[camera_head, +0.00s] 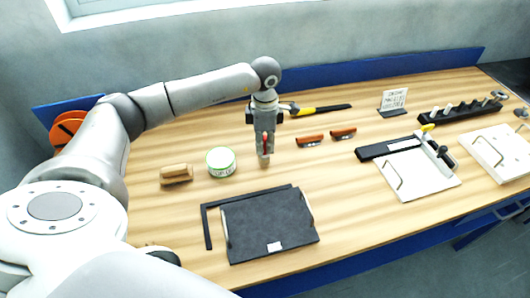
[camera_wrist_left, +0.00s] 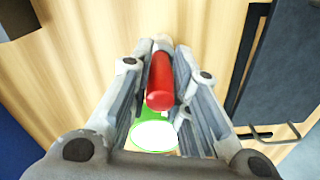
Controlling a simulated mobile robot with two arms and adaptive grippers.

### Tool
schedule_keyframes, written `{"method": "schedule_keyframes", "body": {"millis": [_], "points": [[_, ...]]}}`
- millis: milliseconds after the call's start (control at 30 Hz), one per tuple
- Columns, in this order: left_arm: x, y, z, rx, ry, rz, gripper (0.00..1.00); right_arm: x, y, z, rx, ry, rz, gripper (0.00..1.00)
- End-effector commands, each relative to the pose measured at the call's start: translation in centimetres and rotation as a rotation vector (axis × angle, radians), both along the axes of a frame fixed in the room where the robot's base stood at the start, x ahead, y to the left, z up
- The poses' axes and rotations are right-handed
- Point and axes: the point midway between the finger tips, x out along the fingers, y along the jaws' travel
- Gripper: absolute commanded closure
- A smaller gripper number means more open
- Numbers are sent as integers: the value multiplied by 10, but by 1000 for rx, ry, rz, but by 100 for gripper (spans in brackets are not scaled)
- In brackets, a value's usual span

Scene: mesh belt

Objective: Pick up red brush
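The red brush (camera_wrist_left: 160,82) sits between the fingers of my left gripper (camera_wrist_left: 165,55) in the left wrist view. Its rounded red handle end points back toward the wrist camera, and its pale tip is at the far end. The fingers close in on both sides of it. In the head view my left gripper (camera_head: 265,146) points down over the table, with a bit of red between the fingers and the brush's pale end (camera_head: 264,161) below. Whether that end touches the table, I cannot tell. My right gripper is not in view.
A green-rimmed tin (camera_head: 221,162) and a wooden brush (camera_head: 176,174) lie left of my gripper. A dark board (camera_head: 268,224) lies in front. Bare wood surrounds the gripper.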

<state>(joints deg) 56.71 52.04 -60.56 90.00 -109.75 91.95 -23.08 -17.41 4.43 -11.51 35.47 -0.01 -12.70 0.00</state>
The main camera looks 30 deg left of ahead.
Motion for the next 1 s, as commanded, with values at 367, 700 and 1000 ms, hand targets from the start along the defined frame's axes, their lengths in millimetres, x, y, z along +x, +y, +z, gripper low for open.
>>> {"method": "schedule_keyframes", "body": {"millis": [367, 700, 1000], "points": [[0, 0, 1, 0, -1, 0, 100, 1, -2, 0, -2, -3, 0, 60], [2, 0, 29, -1, -8, -1, 100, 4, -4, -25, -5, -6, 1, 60], [-32, -58, 94, -2, -6, -10, 100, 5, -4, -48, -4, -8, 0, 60]]}}
